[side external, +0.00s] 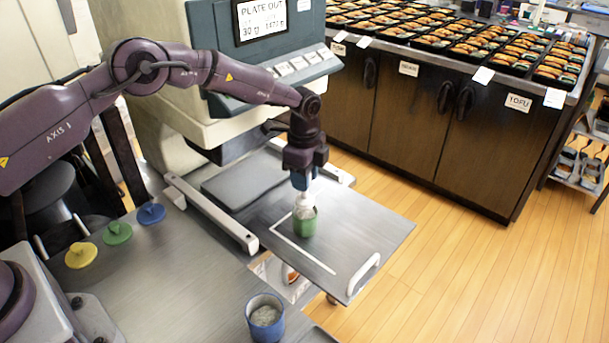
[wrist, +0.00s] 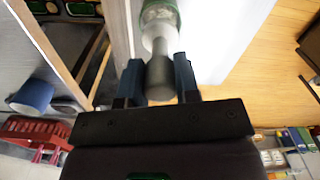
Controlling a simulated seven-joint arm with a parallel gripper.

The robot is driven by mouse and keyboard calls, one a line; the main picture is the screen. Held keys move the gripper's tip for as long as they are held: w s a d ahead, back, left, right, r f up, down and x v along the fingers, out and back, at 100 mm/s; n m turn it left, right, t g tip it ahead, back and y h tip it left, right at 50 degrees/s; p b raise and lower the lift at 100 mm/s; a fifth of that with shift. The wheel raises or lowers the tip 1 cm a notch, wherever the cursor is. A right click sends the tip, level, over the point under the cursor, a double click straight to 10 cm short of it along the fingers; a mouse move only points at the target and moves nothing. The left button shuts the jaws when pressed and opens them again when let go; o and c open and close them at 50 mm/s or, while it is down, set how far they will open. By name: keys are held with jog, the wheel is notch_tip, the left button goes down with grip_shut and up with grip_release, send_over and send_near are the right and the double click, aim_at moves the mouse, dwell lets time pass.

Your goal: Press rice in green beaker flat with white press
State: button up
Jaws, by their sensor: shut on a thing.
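A green beaker (side external: 305,222) stands on the metal tray shelf in front of the machine. My gripper (side external: 302,180) is directly above it, pointing down. In the wrist view my gripper (wrist: 160,80) has its two blue fingers shut on the grey handle of the white press (wrist: 160,72). The white press also shows in the side view (side external: 304,200), its lower part at the mouth of the green beaker. The beaker shows in the wrist view (wrist: 160,8) beyond the press. The rice in the green beaker is hidden, and I cannot tell whether the press touches it.
A blue beaker with rice (side external: 265,318) stands at the front of the metal counter. Yellow (side external: 81,255), green (side external: 117,233) and blue (side external: 151,213) lids lie at its left. A raised handle (side external: 364,274) edges the shelf. Filled bento trays (side external: 460,45) cover the back counter.

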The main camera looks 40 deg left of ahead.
aim_at(304, 199)
jog(key=shift+f, duration=1.8)
jog(key=shift+f, duration=0.35)
jog(key=shift+s+f, duration=0.1)
jog(key=shift+f, duration=0.45)
dwell(1.1)
jog(key=shift+r, duration=0.15)
dwell(1.6)
jog(key=shift+r, duration=3.8)
